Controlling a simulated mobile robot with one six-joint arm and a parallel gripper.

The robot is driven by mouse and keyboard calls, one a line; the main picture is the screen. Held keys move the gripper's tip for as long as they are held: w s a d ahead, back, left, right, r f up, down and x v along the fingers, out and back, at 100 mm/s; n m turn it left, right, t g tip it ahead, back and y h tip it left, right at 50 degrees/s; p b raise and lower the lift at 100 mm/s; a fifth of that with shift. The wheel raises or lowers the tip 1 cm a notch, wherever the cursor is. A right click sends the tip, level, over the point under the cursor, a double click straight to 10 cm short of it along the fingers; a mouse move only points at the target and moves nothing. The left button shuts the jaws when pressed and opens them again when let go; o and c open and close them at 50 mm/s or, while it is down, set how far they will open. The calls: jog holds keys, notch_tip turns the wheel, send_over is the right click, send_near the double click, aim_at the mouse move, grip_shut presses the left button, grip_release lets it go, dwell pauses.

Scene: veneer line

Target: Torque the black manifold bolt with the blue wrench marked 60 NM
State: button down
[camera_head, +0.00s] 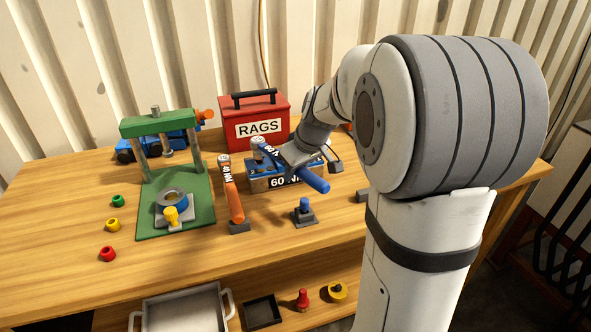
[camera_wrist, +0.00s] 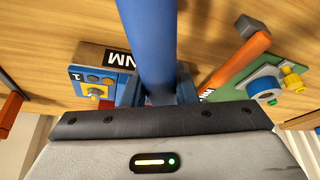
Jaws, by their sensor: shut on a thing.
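The blue wrench (camera_head: 311,179) is in my gripper (camera_head: 293,158). It is tilted, with its handle toward the front right and its head, bearing a partly readable mark, at the upper left. In the wrist view its handle (camera_wrist: 147,40) runs up between the fingers of my gripper (camera_wrist: 158,92). The wrist view shows the block (camera_wrist: 83,74) with a "1" and a yellow fitting.
An orange wrench (camera_head: 234,203) marked 40 NM stands left of the blue one. A green press (camera_head: 150,205) is farther left. A blue knob (camera_head: 304,205) on a dark base is in front. A red RAGS box (camera_head: 272,112) stands behind.

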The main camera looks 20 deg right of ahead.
jog(key=shift+f+b, duration=0.75)
jog(key=shift+f, duration=0.05)
jog(key=a+m+p, duration=0.1)
jog(key=a+m+h+p, duration=0.1)
jog(key=a, duration=0.1)
jog(key=s+a+m+p, duration=0.1)
jog(key=a+m+p, duration=0.1)
jog(key=shift+a+h, duration=0.1)
jog(key=shift+h, duration=0.2)
dwell(1.6)
jog(key=shift+r, duration=0.15)
